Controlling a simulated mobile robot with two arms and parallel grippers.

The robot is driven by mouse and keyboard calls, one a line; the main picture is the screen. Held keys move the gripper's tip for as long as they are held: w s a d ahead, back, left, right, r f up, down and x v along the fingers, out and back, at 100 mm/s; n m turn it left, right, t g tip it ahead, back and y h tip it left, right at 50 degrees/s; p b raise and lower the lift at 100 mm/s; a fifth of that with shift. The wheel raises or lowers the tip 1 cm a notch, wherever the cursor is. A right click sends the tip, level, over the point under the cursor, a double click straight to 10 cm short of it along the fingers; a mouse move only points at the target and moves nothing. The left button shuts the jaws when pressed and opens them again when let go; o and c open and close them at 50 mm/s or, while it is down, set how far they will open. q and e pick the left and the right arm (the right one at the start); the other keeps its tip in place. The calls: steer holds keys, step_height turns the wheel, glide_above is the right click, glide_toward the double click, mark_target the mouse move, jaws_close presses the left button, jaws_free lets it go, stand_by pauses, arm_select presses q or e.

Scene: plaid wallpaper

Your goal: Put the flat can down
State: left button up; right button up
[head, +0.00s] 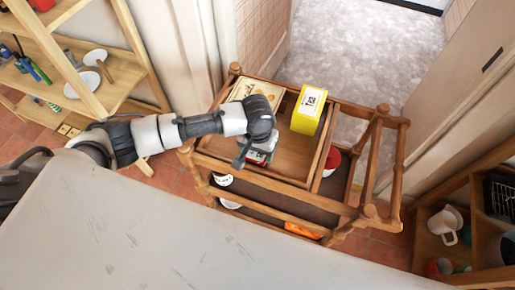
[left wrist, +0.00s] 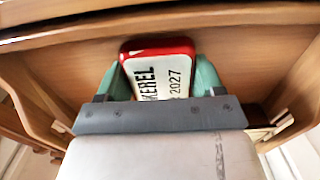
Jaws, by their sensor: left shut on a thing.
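The flat can (left wrist: 160,75) is red-edged with a pale label reading "KEREL" and "2027" in the left wrist view. It sits between the two green fingers of my left gripper (left wrist: 163,82), which is shut on it. In the head view the can (head: 262,150) shows partly beneath my left gripper (head: 252,155), at the near left part of the wooden cart's top tray (head: 290,155). Whether the can touches the tray floor I cannot tell. My right gripper is not in view.
A yellow box (head: 309,109) stands on the tray, right of my arm, with a beige box (head: 257,92) at its back left. The tray's middle is bare. The cart's lower shelf (head: 265,199) holds several items. A shelf with cups (head: 445,222) is at right.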

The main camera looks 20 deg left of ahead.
arm_select(q)
steer(key=shift+s+f, duration=0.3)
steer(key=shift+f, duration=0.25)
steer(key=o, duration=0.5)
steer(key=shift+s, duration=0.1)
steer(key=o, duration=0.5)
steer(key=shift+d+f, duration=0.1)
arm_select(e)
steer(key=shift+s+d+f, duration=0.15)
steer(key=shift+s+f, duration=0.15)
arm_select(q)
steer(key=shift+w+a+r, duration=0.15)
steer(key=shift+r, duration=0.3)
steer(key=shift+w+a+r, duration=0.1)
steer(key=shift+w+r, duration=0.05)
steer(key=shift+r, duration=0.25)
steer(key=shift+w+d+r+p, duration=0.1)
steer(key=shift+r+p, duration=0.45)
steer(key=shift+r, duration=2.4)
steer(key=shift+d+r+p, duration=0.1)
steer(key=shift+r+p, duration=0.45)
steer(key=shift+r, duration=2.4)
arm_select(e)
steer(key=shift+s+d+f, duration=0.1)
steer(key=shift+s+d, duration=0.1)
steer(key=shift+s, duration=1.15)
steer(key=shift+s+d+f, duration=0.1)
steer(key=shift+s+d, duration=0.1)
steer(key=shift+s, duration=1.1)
